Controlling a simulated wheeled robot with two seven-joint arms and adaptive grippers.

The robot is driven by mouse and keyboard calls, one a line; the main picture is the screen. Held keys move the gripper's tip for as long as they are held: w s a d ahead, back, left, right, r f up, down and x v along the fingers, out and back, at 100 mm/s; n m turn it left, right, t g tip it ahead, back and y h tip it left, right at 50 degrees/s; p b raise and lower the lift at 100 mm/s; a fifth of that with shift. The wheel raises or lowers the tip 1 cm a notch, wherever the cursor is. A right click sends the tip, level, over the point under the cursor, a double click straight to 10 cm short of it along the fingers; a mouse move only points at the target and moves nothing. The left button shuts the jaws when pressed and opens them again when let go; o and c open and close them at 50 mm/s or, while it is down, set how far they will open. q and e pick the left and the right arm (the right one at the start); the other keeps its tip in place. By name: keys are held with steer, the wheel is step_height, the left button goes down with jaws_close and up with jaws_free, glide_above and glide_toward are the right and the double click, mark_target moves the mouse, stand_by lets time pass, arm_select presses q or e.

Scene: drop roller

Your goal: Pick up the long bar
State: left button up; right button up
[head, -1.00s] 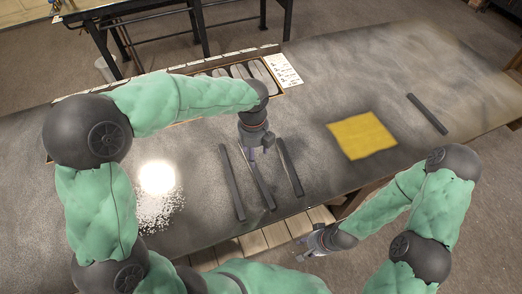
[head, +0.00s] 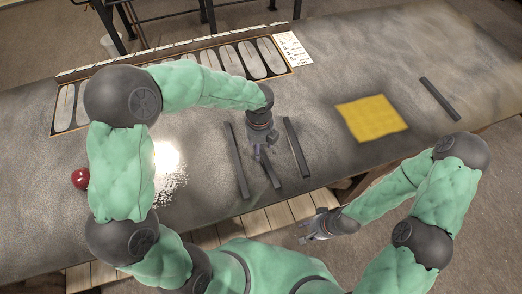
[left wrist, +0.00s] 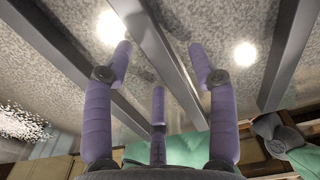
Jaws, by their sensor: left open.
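Three dark bars lie on the grey table below my left arm: a left bar (head: 237,165), a middle bar (head: 271,177) and a right bar (head: 297,150). A fourth dark bar (head: 440,99) lies far right. The far half of the middle bar is hidden by my gripper, so I cannot compare its full length. My left gripper (head: 262,155) is open and points down over the middle bar. In the left wrist view, its purple fingers (left wrist: 160,62) stand either side of the middle bar (left wrist: 155,45), with nothing held. My right gripper (head: 303,230) hangs off the table's front edge; its fingers are too small to read.
The left and right bars lie close beside my left gripper. A yellow square (head: 372,118) lies right of them. A long rack with pale slots (head: 205,58) and a white label sheet (head: 292,48) lie along the back. A red ball (head: 80,178) sits at left.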

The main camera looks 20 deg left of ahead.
mark_target(261, 149)
arm_select(q)
steer(key=shift+f, duration=0.3)
jaws_close()
steer(key=shift+w+r, duration=0.1)
steer(key=shift+r, duration=0.1)
steer(key=shift+r, duration=0.2)
steer(key=r+p, duration=0.1)
steer(key=r, duration=0.2)
steer(key=shift+d+r, duration=0.15)
steer(key=shift+d, duration=0.05)
steer(key=s+d+r+p, duration=0.2)
steer(key=s+d+r, duration=0.4)
steer(key=d+r, duration=0.3)
steer(key=d, duration=0.3)
steer(key=shift+r+p, duration=0.15)
steer(key=shift+p, duration=0.2)
